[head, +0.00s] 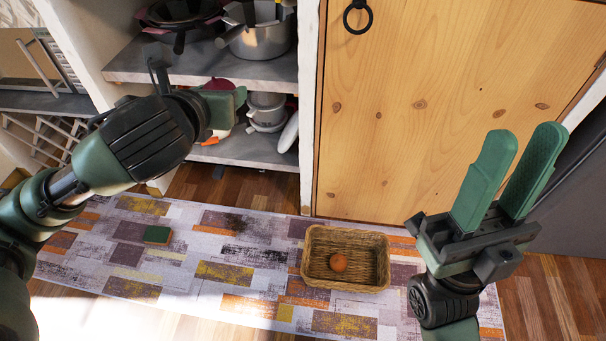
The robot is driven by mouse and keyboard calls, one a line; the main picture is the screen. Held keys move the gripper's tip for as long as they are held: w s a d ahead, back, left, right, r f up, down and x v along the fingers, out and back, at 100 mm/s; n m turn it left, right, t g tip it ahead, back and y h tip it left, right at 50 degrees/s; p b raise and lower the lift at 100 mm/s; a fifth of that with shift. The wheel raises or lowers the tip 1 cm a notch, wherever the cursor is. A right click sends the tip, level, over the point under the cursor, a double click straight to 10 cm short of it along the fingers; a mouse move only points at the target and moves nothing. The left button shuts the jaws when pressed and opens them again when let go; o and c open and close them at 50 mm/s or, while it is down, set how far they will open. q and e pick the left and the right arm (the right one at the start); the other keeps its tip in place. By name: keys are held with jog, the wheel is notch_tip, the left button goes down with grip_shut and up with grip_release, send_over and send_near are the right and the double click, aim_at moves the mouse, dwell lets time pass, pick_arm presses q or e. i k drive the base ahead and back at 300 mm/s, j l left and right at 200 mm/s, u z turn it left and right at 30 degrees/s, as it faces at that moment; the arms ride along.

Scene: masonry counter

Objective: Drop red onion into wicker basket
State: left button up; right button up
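The wicker basket (314,246) stands open and upright on the rug, in front of the wooden door. One small round orange-brown thing (338,262) lies in it; I cannot tell its kind for certain. My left gripper (238,98) is raised in front of the lower shelf, to the left of the basket and above it. A dark red rounded thing (217,84) shows just above its fingers, mostly hidden; it may be the red onion, and I cannot tell whether it is held or behind. My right gripper (512,180) is open and empty, pointing up, right of the basket.
A grey shelf unit (240,151) at the back left holds pots and pans. A carrot-like orange thing (211,141) lies on the lower shelf. A small green block (157,235) lies on the patterned rug (205,290). The rug is clear between block and basket.

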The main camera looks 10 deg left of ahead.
aim_at(366, 259)
jog(key=l+u, duration=0.2)
jog(key=u, duration=0.2)
jog(key=l+u, duration=0.15)
jog(key=u, duration=0.25)
jog(key=l+u, duration=0.2)
jog(key=u, duration=0.2)
jog(key=k+l+u, duration=0.1)
jog(key=l, duration=0.3)
jog(key=k+l+u, duration=0.1)
jog(key=l, duration=0.3)
jog(key=k+l+u, duration=0.1)
jog(key=l, duration=0.3)
jog(key=k+l+u, duration=0.1)
jog(key=l, duration=0.25)
jog(key=k+l+u, duration=0.1)
jog(key=l, duration=0.25)
jog(key=k, duration=0.05)
